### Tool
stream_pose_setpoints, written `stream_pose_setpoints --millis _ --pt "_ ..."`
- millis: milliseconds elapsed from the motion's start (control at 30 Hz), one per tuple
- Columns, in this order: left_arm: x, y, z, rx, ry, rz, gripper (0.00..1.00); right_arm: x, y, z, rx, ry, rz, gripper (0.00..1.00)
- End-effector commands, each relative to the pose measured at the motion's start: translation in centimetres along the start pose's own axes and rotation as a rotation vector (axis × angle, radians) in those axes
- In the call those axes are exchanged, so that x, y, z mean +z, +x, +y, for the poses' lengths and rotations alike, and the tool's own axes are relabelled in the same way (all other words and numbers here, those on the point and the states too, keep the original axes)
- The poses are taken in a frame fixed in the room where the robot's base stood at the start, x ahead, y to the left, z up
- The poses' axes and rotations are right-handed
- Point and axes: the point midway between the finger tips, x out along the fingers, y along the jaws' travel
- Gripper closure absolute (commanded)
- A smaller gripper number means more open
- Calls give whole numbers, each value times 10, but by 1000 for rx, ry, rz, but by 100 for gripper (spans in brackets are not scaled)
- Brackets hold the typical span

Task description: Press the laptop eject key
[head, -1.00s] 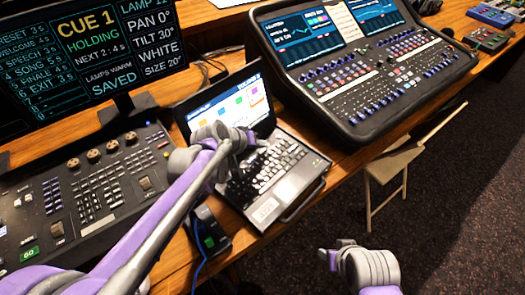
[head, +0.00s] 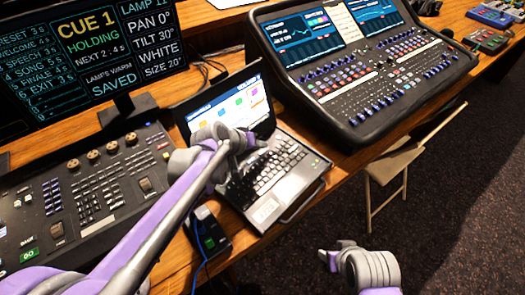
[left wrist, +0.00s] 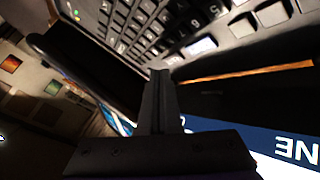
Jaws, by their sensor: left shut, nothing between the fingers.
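The open laptop (head: 288,183) stands on the wooden desk with its screen (head: 222,107) lit. My left gripper (head: 262,143) is over the back part of its keyboard, near the screen hinge, and hides some keys. In the left wrist view the left fingers (left wrist: 159,76) are shut together with nothing between them. They point at the laptop's keys (left wrist: 135,22); one key (left wrist: 200,47) looks paler than its neighbours. I cannot tell whether the fingertips touch a key, and no eject label is readable. My right gripper (head: 328,256) is low in the head view, away from the laptop; its jaw state is unclear.
A lighting console (head: 95,185) lies left of the laptop, a large mixing desk (head: 365,75) to its right. A small black box (head: 206,232) with a blue cable sits at the desk's front edge. A folding chair (head: 392,165) stands before the desk.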

Motion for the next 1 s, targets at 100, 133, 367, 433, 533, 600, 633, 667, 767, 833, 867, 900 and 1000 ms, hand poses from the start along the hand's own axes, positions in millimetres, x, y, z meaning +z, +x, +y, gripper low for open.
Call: stream_pose_setpoints --millis 100,133,367,433,533,600,633,667,767,833,867,900,1000 --pt "0 0 0 0 0 0 100 0 0 0 0 0 0 46" --pt "0 0 0 0 0 0 100 0 0 0 0 0 0 46" --pt "0 0 0 0 0 0 100 0 0 0 0 0 0 46" --pt "0 0 0 0 0 0 100 0 0 0 0 0 0 46" --pt "0 0 0 0 0 0 100 0 0 0 0 0 0 46" --pt "0 0 0 0 0 0 100 0 0 0 0 0 0 46" --pt "0 0 0 0 0 0 100 0 0 0 0 0 0 46" --pt "0 0 0 0 0 0 100 0 0 0 0 0 0 46" --pt "1 1 -1 0 0 0 100 0 1 0 0 0 0 46" --pt "2 3 -2 0 0 0 100 1 2 0 0 0 -1 46" --pt "3 4 -3 0 0 0 100 2 3 0 0 0 -1 46" --pt "4 5 -4 0 0 0 100 2 4 0 0 0 -1 46" --pt "5 6 -5 0 0 0 100 2 4 0 0 0 -2 46"
